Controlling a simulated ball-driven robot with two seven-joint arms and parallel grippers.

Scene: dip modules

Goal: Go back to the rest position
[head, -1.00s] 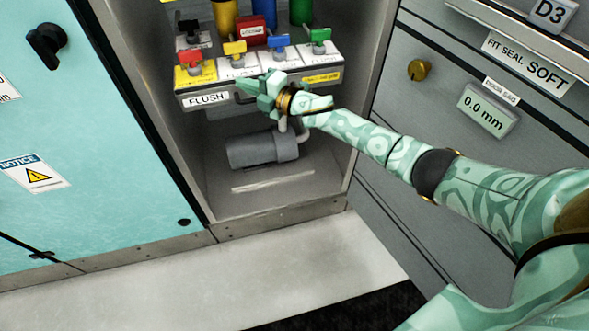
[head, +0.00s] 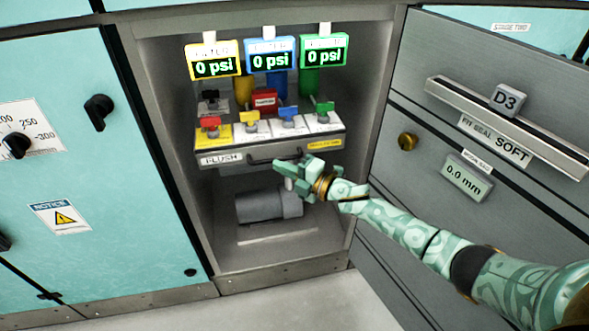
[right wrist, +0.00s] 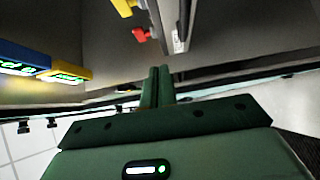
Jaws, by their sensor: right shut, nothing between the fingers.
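My right gripper (head: 286,168) is shut and empty in the head view, in front of the lower edge of the flush panel (head: 222,158) inside the open cabinet bay. In the right wrist view its two fingers (right wrist: 160,85) lie side by side, closed. The arm comes in from the lower right. I cannot tell from the head view whether the fingertips touch the panel's handle. My left gripper is not in view.
Coloured valve handles (head: 288,115) sit on the panel. Three gauges read 0 psi, one being the yellow one (head: 214,67). A grey cylinder (head: 266,205) lies below. A teal door (head: 75,130) stands left and a grey drawer front (head: 470,215) right.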

